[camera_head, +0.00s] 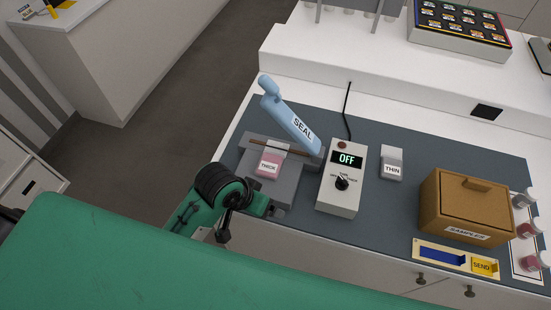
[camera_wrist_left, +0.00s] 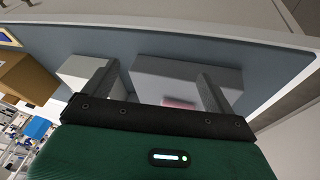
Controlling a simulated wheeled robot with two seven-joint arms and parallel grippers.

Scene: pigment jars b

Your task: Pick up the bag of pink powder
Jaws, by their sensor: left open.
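The bag of pink powder (camera_head: 268,164), labelled THICK, lies on the grey base of the sealer (camera_head: 283,190), left of its raised blue SEAL lever (camera_head: 292,118). My left gripper (camera_head: 270,209) is low at the front edge of the sealer, in front of the bag and apart from it. In the left wrist view my left gripper (camera_wrist_left: 154,84) is open, with nothing held between its fingers. A patch of the pink bag (camera_wrist_left: 180,101) shows there, partly hidden by the gripper body. My right gripper is out of sight.
A control box (camera_head: 342,180) reading OFF stands right of the sealer. The grey mat (camera_head: 400,125) is clear behind the THIN bag.

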